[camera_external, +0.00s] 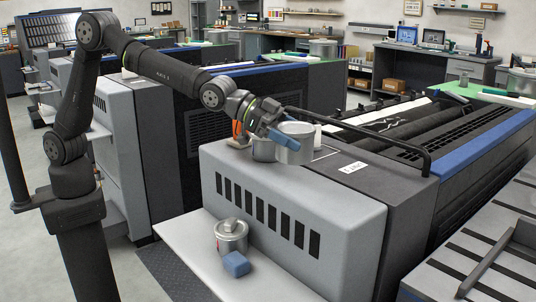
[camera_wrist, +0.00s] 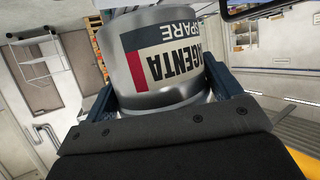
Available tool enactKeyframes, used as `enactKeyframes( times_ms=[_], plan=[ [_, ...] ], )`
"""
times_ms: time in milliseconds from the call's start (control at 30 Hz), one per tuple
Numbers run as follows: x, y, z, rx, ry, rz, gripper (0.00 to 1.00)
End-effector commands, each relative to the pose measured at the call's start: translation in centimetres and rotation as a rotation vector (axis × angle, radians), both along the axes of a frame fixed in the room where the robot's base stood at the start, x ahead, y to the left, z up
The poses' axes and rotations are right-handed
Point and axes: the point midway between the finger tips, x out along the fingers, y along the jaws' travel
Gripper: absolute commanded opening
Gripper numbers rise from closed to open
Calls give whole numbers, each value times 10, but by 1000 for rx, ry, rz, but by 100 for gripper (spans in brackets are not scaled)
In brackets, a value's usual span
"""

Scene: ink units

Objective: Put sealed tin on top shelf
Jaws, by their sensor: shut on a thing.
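A silver tin (camera_external: 295,150) is between the blue fingers of my gripper (camera_external: 282,139), over the top of the light grey machine housing (camera_external: 300,190). In the wrist view the tin (camera_wrist: 150,92) fills the middle, its label reading "AGENTA" and "SPARE" upside down. The blue fingers of my gripper (camera_wrist: 160,95) are shut on its two sides. I cannot tell whether the tin touches the surface under it. Its lid is not clearly seen. A second metal tin (camera_external: 263,150) stands close to its left, partly hidden by the gripper.
A third tin (camera_external: 231,236) stands on the low white ledge (camera_external: 185,246), with a blue block (camera_external: 236,264) in front of it. An orange item (camera_external: 237,129) is behind the gripper. A black rail (camera_external: 385,146) runs along the machine to the right. The housing's front top is clear.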

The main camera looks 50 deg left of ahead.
Motion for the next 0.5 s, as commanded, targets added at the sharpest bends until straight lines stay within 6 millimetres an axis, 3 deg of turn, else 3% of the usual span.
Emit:
enactKeyframes(
  times_ms=[200, 500],
  plan=[
    [-51, 30, -53, -5, 10, -55, 45],
    [-108, 81, -108, -11, 18, -101, 45]
  ],
)
